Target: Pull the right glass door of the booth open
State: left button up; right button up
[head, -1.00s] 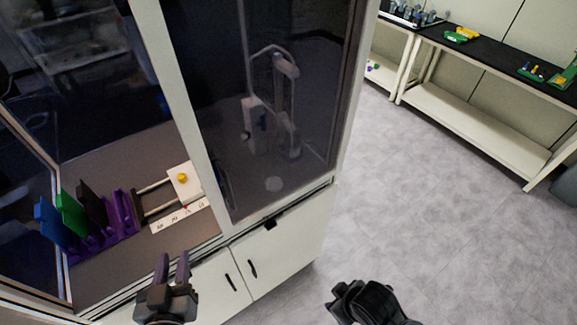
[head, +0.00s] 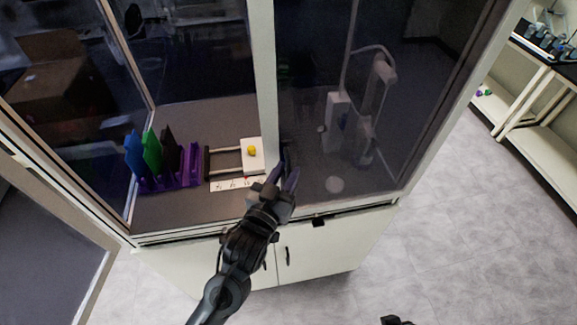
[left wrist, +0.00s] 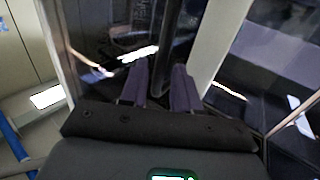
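The right glass door (head: 430,110) of the booth is shut, with dark glass in a pale frame. Its dark upright handle (head: 287,158) is by the door's left edge, partly hidden by my left gripper. My left gripper (head: 284,180) is at the handle, its two fingers apart and pointing at the door. In the left wrist view the open fingers (left wrist: 160,85) point toward the dark handle (left wrist: 167,45), which shows between them; I cannot tell if they touch it. Only a dark bit of my right gripper (head: 396,320) shows at the bottom edge.
The booth's left side is open, its glass door (head: 50,235) swung out at lower left. Inside stand a purple rack (head: 190,165) with coloured plates and a white block with a yellow knob (head: 252,151). White cupboards (head: 335,250) are below. Floor (head: 450,240) at right is clear.

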pick_arm(q)
jog(key=shift+x, duration=0.85)
grip_shut()
